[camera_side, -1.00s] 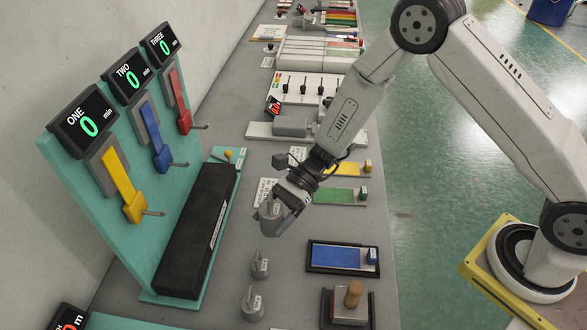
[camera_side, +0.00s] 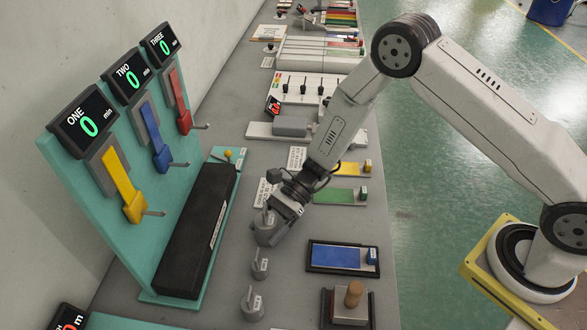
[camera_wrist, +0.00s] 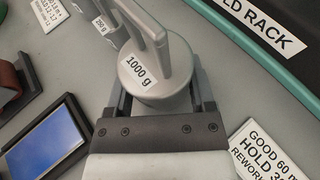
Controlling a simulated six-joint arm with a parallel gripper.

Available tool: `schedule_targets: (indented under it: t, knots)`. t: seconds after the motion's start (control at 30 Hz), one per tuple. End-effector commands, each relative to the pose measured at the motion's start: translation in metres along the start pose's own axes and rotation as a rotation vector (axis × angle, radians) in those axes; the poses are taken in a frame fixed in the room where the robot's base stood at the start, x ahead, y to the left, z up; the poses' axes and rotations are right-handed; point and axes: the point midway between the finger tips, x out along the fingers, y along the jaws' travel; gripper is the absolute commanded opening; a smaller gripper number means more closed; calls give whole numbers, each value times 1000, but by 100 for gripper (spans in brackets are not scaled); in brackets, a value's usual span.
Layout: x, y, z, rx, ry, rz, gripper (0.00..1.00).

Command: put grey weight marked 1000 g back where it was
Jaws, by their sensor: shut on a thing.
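The grey weight marked 1000 g (camera_wrist: 155,76) fills the middle of the wrist view, upright, with its label facing my wrist. My gripper (camera_wrist: 160,98) is shut on it, one finger on either side of its round body. In the side view the same weight (camera_side: 265,229) sits low over the grey bench, with my gripper (camera_side: 273,226) reaching down to it from the upper right. I cannot tell whether its base touches the bench. Two smaller grey weights stand in line nearer the camera, a middle one (camera_side: 260,264) and a front one (camera_side: 252,304).
A black bar on a teal base (camera_side: 193,240) lies to the left of the weights. A blue pad in a black tray (camera_side: 340,257) and a wooden-handled stamp (camera_side: 353,295) are to the right. White label cards lie beyond my gripper. Bare bench (camera_side: 295,290) lies between.

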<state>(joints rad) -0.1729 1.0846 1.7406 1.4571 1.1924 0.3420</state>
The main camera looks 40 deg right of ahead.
Motion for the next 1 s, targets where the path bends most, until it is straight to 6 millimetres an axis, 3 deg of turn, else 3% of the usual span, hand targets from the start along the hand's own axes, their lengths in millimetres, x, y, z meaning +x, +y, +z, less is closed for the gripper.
schedule_targets:
  t: [0.57, 0.6, 0.67, 1.0]
  knots:
    - [2, -1, -4, -4, -4, -1, 0]
    - [2, 0, -6, -1, 0, 0, 82]
    - [2, 0, -6, -1, 0, 0, 100]
    - [2, 0, -4, -1, 0, 0, 100]
